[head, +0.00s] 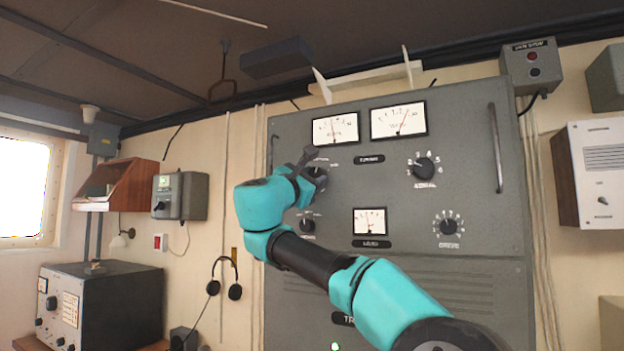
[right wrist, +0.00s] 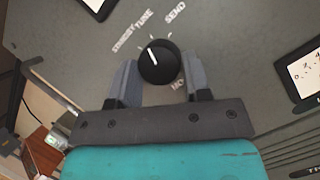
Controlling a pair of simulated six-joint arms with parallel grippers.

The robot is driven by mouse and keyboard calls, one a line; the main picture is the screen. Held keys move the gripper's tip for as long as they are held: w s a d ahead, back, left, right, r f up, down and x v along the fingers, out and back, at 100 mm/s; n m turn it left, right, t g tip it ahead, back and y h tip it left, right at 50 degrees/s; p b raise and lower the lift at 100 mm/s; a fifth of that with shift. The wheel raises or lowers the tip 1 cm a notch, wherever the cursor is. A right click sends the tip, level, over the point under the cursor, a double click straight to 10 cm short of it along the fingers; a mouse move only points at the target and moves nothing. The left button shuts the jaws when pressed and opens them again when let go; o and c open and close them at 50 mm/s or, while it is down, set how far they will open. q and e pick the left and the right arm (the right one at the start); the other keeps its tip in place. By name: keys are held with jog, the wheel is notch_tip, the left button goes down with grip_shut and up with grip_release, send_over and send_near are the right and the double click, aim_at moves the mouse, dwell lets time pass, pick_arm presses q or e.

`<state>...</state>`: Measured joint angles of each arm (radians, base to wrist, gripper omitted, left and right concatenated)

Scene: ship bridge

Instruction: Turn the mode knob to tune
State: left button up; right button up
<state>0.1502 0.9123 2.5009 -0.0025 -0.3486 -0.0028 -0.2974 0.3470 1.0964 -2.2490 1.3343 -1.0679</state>
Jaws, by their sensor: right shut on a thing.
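The mode knob (right wrist: 158,62) is a round black knob with a white pointer line on the grey panel. It also shows in the head view (head: 319,171), partly hidden by my gripper. In the right wrist view the labels STANDBY, TUNE and SEND fan out above it. Its pointer aims up and left, between STANDBY and TUNE and closer to TUNE. My right gripper (right wrist: 159,80) is shut on the knob, one finger on each side. The word below the knob is partly hidden. My left gripper is not in view.
The aerial knob (head: 424,168) and drive knob (head: 448,227) sit to the right on the panel. Another black knob (head: 307,226) is just below the mode knob. Dial meters (head: 336,126) are above. A long handle (head: 495,148) stands out at the panel's right side.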

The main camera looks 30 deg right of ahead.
dwell(0.3)
jog(key=o, duration=0.9)
jog(key=v, duration=1.7)
jog(key=shift+s+a+f, duration=0.1)
jog(key=shift+a+f, duration=0.05)
